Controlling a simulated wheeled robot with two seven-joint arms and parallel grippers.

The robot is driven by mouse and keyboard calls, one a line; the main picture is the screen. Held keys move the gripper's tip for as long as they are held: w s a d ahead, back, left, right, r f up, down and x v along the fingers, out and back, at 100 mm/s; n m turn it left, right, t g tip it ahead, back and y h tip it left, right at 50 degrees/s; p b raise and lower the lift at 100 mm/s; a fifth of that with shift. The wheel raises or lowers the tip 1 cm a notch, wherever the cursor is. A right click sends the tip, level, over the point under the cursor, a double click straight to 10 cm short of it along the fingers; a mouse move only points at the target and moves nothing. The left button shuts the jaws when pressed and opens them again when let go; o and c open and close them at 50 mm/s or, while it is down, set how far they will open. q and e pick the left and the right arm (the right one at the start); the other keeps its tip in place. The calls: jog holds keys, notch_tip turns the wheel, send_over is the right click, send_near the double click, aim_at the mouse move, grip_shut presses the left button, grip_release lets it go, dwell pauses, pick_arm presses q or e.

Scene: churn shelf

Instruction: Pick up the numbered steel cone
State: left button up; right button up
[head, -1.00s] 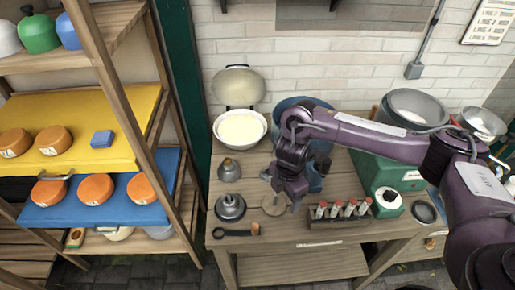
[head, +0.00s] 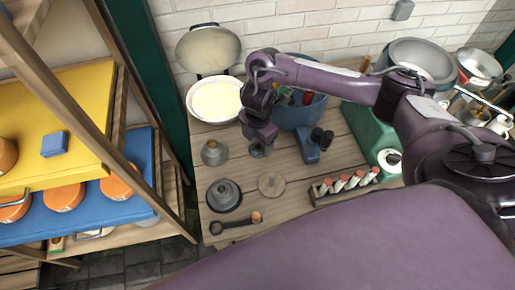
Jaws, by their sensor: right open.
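Several grey metal cone-shaped pieces stand at the left of the wooden table (head: 330,150). One small cone (head: 214,152) with a brownish top is at the left, and a larger wide-based cone (head: 224,195) is nearer the front. A small grey piece (head: 258,149) sits just below my right gripper (head: 260,134), partly hidden by it. I cannot read a number on any of them. My right gripper is open, pointing down over that small piece; I cannot tell whether it touches it. My left gripper is not in view.
A cream bowl (head: 214,101), a blue bucket (head: 306,116) and a blue tool (head: 308,147) stand close around the gripper. A round wooden disc (head: 271,185), a dark spanner-like tool (head: 236,223) and a rack of red-capped tubes (head: 345,184) lie in front. Shelves stand left.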

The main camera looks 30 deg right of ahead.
aim_at(255, 153)
notch_tip(255, 153, down, 2)
jog(key=shift+w+f+b, duration=0.1)
jog(key=shift+f+b, duration=0.15)
jog(key=shift+b, duration=0.1)
jog(key=c, duration=0.4)
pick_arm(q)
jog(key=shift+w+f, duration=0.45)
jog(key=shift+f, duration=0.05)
pick_arm(e)
jog(key=c, duration=0.7)
